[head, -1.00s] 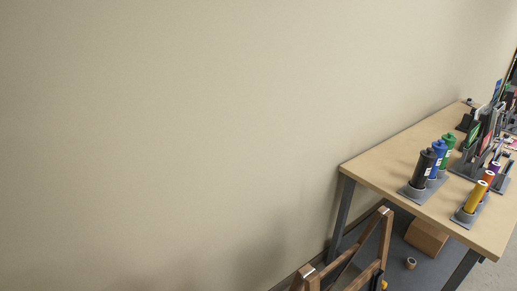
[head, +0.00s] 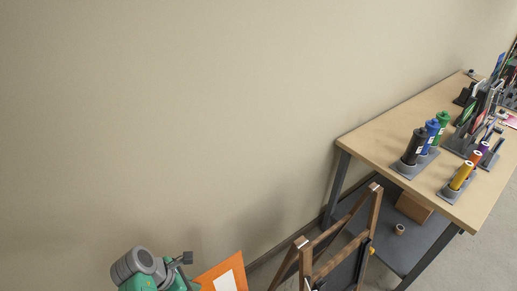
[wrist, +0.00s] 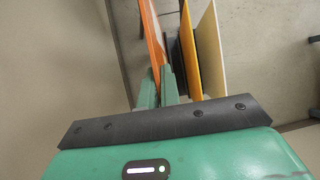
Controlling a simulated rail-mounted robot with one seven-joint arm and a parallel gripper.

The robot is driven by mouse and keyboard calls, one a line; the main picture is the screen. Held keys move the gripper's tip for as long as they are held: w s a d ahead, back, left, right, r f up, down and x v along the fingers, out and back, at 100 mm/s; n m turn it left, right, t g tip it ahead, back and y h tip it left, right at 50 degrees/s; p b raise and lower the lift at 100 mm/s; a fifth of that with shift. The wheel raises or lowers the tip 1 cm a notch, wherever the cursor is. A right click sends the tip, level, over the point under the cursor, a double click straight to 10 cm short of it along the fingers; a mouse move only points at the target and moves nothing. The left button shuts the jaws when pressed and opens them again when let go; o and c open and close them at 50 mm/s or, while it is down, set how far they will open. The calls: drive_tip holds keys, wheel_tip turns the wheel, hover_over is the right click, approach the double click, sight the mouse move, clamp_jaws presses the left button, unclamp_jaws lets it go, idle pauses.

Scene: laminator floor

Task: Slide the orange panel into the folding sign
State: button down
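The orange panel (head: 224,277) shows at the bottom of the head view, with a white rectangle on its face; its lower part is cut off. In the wrist view the panel (wrist: 152,38) is seen edge-on, between the two green fingers of my gripper (wrist: 160,88), which look closed on it. The folding sign (head: 303,256) is a brown wooden A-shaped frame at the bottom of the head view, to the right of the panel and apart from it. Its lower part is out of view.
A yellow-orange board (wrist: 188,45) and a cream board (wrist: 211,50) stand right of the panel in the wrist view. A workbench (head: 380,140) with bottles and racks stands at the right, a box (head: 413,208) and tape roll (head: 398,229) beneath it.

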drive_tip(key=f+b, duration=0.4)
drive_tip(key=f, duration=0.1)
drive_tip(key=s+f+b, duration=0.1)
drive_tip(key=f+b, duration=0.4)
drive_tip(key=d+f+b, duration=0.1)
drive_tip(key=f+b, duration=0.4)
drive_tip(key=f, duration=0.1)
drive_tip(key=shift+s, duration=0.2)
drive_tip(key=shift+a+r+b, duration=0.1)
drive_tip(key=shift+b, duration=0.25)
drive_tip(key=shift+s+a+r+p, duration=0.1)
drive_tip(key=shift+a+r+p, duration=0.05)
drive_tip(key=shift+r+p, duration=0.55)
drive_tip(key=shift+r, duration=0.1)
